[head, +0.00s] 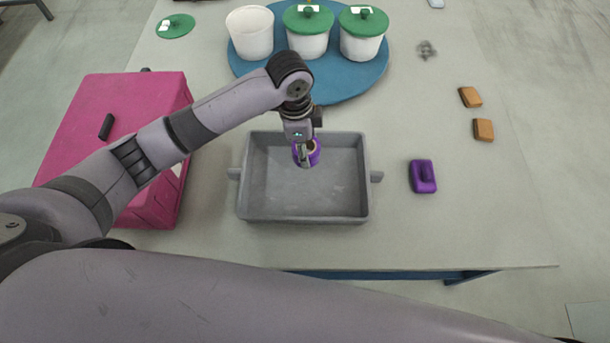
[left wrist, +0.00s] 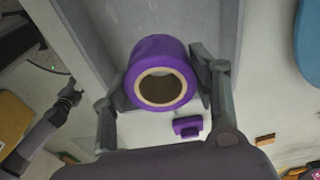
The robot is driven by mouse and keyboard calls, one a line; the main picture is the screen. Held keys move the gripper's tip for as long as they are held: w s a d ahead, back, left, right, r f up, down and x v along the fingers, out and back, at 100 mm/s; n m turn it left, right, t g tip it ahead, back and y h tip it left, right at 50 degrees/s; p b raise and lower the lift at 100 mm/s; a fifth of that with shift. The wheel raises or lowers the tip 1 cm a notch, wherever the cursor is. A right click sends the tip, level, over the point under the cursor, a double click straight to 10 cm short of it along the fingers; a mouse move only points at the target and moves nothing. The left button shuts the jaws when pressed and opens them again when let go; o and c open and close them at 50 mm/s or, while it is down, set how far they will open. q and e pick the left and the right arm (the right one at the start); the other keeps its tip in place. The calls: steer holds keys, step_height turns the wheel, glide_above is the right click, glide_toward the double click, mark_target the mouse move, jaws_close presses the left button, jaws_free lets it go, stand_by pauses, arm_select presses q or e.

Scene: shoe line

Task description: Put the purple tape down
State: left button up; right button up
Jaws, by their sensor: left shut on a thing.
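The purple tape (head: 314,152) is a roll with a tan core. It shows large in the left wrist view (left wrist: 160,54), between the two fingers. My left gripper (head: 305,155) is shut on the tape and holds it over the back part of the grey tray (head: 300,216). In the left wrist view the fingers of my left gripper (left wrist: 163,85) touch the roll on both sides. The head view does not clearly show the height of the tape above the tray floor. The tray looks otherwise empty. My right gripper is not visible in the head view.
A pink case (head: 100,100) stands left of the tray. A purple block with a handle (head: 423,176) lies to the right. A blue round mat (head: 345,88) with white pots (head: 362,46) is behind. Orange blocks (head: 483,130) lie farther right. The table's front right is clear.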

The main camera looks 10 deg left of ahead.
arm_select(q)
step_height(320, 180, down, 14)
steer(key=shift+f+b, duration=0.1)
steer(key=shift+b, duration=0.35)
steer(key=shift+f, duration=0.1)
steer(key=o, duration=1.2)
steer(key=r, duration=0.4)
steer(key=a+r, duration=0.1)
steer(key=r, duration=0.3)
steer(key=r+p, duration=0.1)
steer(key=r, duration=0.3)
steer(key=shift+s+a+r, duration=0.1)
steer(key=shift+s+a, duration=0.05)
